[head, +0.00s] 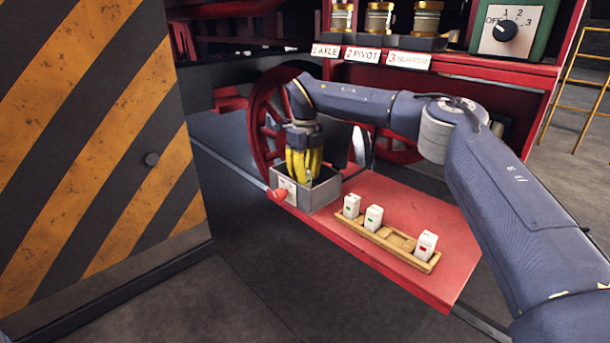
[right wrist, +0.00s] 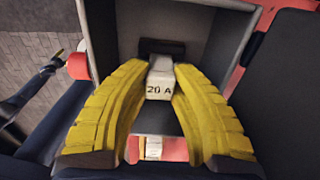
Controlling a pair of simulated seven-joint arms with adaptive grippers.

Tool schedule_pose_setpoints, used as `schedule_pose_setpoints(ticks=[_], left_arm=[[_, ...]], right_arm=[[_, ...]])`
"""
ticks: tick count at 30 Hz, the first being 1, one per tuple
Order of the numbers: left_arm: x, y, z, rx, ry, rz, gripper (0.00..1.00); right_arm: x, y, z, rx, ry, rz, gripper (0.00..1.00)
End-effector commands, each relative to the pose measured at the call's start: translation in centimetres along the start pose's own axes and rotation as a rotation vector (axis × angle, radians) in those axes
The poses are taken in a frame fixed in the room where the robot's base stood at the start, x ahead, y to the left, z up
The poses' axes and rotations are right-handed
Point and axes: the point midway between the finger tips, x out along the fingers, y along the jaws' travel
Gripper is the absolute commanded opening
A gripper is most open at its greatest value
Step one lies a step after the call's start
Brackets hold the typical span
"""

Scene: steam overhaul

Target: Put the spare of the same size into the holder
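My right gripper (head: 304,172) points down into an open grey box (head: 322,196) at the left end of the red shelf. In the right wrist view its yellow fingers (right wrist: 162,72) close on both sides of a white fuse (right wrist: 160,88) marked "20 A". A dark holder (right wrist: 162,47) is at the fuse's far end; I cannot tell how deeply the fuse sits in it. A wooden rack (head: 385,240) holds white spares: two with green marks (head: 351,206) (head: 373,217) and one with a red mark (head: 426,245). Their ratings are unreadable. My left gripper is not seen.
A red knob (head: 279,193) is on the box's front left. A striped panel (head: 100,130) stands close on the left. Brass jars (head: 379,18) and a green switch box (head: 513,28) are above at the back. The shelf's right end is bare.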

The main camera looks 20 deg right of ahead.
Motion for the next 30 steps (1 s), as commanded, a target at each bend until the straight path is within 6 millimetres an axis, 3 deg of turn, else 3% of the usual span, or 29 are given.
schedule_pose_setpoints(ticks=[1, 6, 17, 30], left_arm=[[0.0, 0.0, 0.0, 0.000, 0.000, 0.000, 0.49], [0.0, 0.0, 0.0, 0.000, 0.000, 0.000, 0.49], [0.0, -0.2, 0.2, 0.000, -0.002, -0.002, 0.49], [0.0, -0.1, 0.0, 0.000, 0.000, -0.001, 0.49]], right_arm=[[0.0, 0.0, 0.0, 0.000, 0.000, 0.000, 0.29], [0.0, 0.0, 0.0, 0.000, 0.000, 0.000, 0.48], [-0.5, 0.0, 0.0, 0.001, -0.001, -0.001, 0.49], [-7.5, 0.0, 0.1, 0.001, -0.002, -0.001, 0.49]])
